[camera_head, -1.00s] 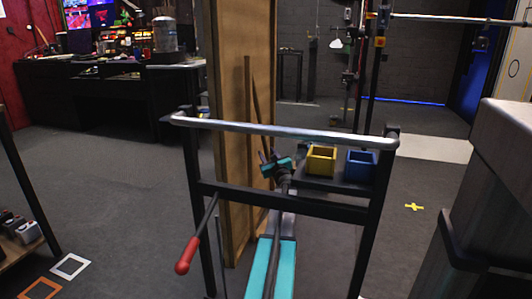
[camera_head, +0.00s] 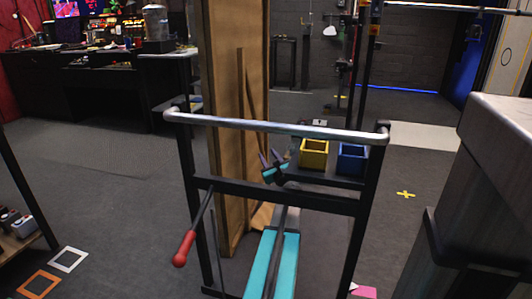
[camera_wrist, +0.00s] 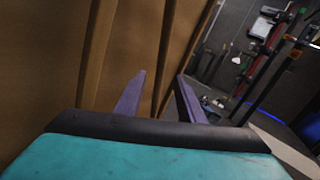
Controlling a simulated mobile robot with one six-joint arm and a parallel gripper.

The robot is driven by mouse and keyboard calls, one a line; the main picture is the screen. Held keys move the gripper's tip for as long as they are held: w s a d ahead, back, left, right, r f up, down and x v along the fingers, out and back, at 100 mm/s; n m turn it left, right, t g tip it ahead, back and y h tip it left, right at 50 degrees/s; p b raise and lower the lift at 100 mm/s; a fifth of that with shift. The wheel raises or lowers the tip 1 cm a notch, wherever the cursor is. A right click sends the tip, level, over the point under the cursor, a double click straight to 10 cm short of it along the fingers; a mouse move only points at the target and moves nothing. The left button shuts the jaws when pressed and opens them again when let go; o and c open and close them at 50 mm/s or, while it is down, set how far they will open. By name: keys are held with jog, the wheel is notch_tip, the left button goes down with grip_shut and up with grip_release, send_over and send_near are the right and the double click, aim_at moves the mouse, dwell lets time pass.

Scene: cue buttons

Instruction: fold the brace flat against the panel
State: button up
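The panel (camera_head: 222,150) is a tall brown wooden board standing upright in the middle of the head view. Thin wooden strips run along it; the slanted one (camera_head: 254,115) looks like the brace. I cannot tell how far it stands off the panel. In the wrist view the panel (camera_wrist: 60,60) fills the left side, with long strips crossing it. My gripper (camera_head: 269,157) is in front of the panel's lower right part, below the slanted strip. Its purple fingers also show in the wrist view (camera_wrist: 160,76), apart with nothing between them. Contact with the wood cannot be told.
A metal bar (camera_head: 280,128) on a dark frame crosses in front of me, with a red-handled lever (camera_head: 182,250) at left. A yellow bin (camera_head: 314,153) and a blue bin (camera_head: 352,158) sit at its right. A grey-topped block (camera_head: 500,125) stands right. The left floor is mostly clear.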

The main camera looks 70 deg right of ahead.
jog(key=shift+s+a, duration=0.4)
jog(key=shift+a, duration=0.2)
jog(key=shift+c, duration=0.2)
jog(key=c, duration=0.8)
jog(key=shift+n, duration=0.4)
grip_shut()
jog(key=s+d+f+n+y+p, duration=0.2)
jog(key=s+f+n, duration=0.1)
jog(key=n, duration=0.5)
jog(key=s+d+f+n+t+y+p, duration=0.1)
jog(key=s+f+n, duration=0.3)
jog(key=n, duration=0.5)
notch_tip(320, 180, down, 2)
jog(key=shift+s+d+f+n+t+y+p, duration=0.15)
jog(key=shift+s+d+n+t+y+p, duration=0.2)
jog(key=shift+y+p, duration=0.5)
